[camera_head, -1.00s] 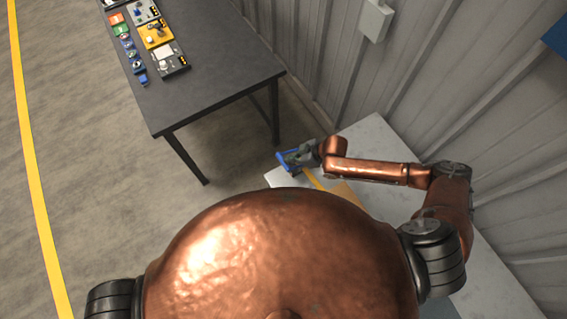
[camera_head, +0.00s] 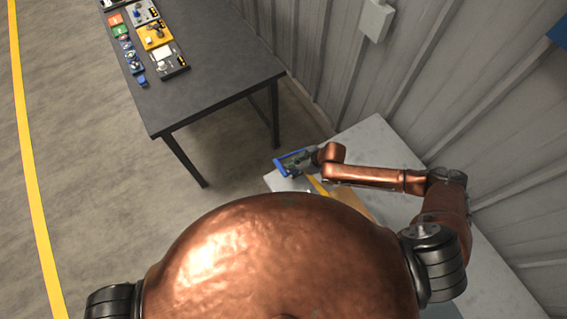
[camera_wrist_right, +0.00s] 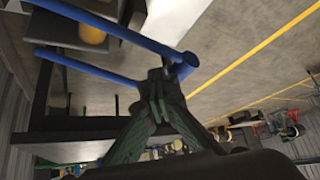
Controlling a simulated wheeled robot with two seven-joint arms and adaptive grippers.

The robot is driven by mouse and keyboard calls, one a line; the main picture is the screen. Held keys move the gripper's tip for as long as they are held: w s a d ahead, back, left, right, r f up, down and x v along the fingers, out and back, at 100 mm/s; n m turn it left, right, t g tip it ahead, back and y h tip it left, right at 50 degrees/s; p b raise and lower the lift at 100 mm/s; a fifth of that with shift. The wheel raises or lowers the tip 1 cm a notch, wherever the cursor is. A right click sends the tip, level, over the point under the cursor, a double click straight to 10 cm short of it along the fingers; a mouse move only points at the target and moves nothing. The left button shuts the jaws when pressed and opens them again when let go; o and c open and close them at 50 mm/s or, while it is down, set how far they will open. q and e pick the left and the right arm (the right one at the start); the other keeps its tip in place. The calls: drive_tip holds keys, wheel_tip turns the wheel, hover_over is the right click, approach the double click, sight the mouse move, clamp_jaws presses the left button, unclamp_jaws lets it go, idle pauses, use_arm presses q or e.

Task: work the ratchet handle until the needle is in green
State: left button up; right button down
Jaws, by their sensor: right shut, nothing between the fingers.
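The blue handle (camera_head: 281,165) is a U-shaped frame over the near corner of the grey bench in the head view. In the right wrist view its two long blue bars (camera_wrist_right: 112,27) meet a crossbar at the fingertips. My right gripper (camera_head: 295,162) is at this handle, and its dark fingers (camera_wrist_right: 162,82) are shut with nothing between them. The fingertips overlap the crossbar in the picture; I cannot tell whether they touch it. No needle or green zone can be made out in these frames. My left gripper is not in view.
The grey bench (camera_head: 375,140) stands against the ribbed wall, with a yellow-orange part (camera_head: 345,198) on it. A dark table (camera_head: 215,75) at the upper left holds several small devices. Open floor (camera_head: 90,160) lies to the left.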

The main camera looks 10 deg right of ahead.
drive_tip(key=shift+d, duration=0.1)
drive_tip(key=shift+s+d+r+p, duration=0.3)
drive_tip(key=shift+s+d+p, duration=0.05)
drive_tip(key=shift+d+p, duration=0.3)
drive_tip(key=shift+s+d+r+p, duration=0.3)
drive_tip(key=shift+s+d+p, duration=0.05)
drive_tip(key=shift+d+p, duration=0.25)
drive_tip(key=v, duration=1.1)
drive_tip(key=shift+w+r, duration=0.15)
drive_tip(key=shift+r, duration=0.4)
drive_tip(key=shift+a, duration=0.1)
